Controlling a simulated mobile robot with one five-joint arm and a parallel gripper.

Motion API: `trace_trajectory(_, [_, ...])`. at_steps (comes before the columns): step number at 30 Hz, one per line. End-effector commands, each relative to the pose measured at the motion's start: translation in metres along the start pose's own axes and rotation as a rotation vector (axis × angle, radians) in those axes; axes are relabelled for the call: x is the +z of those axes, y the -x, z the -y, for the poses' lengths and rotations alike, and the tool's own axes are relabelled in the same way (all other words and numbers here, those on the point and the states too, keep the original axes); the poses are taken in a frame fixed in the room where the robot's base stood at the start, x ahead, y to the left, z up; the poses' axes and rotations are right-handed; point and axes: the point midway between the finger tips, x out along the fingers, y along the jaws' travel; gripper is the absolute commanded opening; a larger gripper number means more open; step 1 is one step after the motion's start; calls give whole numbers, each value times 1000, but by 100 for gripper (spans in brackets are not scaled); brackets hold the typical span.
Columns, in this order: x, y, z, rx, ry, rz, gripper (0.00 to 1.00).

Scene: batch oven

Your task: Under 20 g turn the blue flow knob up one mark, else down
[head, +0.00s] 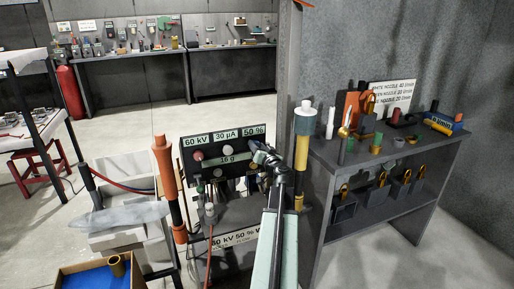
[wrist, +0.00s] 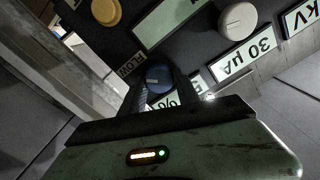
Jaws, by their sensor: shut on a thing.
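A black control panel (head: 222,171) stands in the middle of the head view. Its labels read 60 kV, 30 µA and 50 %, and a display (head: 226,159) reads 16 g. The blue flow knob (wrist: 158,76) shows in the wrist view beside a FLOW label (wrist: 126,67), between my two fingers. My gripper (wrist: 160,88) is shut on this knob. In the head view my gripper (head: 262,160) is at the panel's right side and hides the knob. The knob's mark cannot be made out.
A white knob (wrist: 237,20) and a yellow knob (wrist: 106,11) sit close by on the panel. An orange and grey post (head: 167,180) stands left of the panel, a yellow one (head: 301,150) right. A dark shelf (head: 385,160) with nozzles stands at right.

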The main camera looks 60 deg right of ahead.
Motion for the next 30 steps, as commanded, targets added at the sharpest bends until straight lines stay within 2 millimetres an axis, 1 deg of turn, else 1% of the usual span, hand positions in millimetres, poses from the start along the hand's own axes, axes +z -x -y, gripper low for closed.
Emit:
trace_trajectory(3, [0, 0, 0, -1, -34, 0, 0])
trace_trajectory(10, [0, 0, 0, -1, -33, 0, 0])
trace_trajectory(11, [0, 0, 0, -1, -33, 0, 46])
trace_trajectory(12, [0, 0, 0, -1, -33, 0, 57])
trace_trajectory(23, [0, 2, 0, -1, -32, 0, 58])
trace_trajectory(26, [0, 10, 0, 0, -32, 0, 58])
trace_trajectory(29, [0, 27, 0, 1, -32, -1, 58])
trace_trajectory(30, [0, 35, 1, 2, -32, -1, 58])
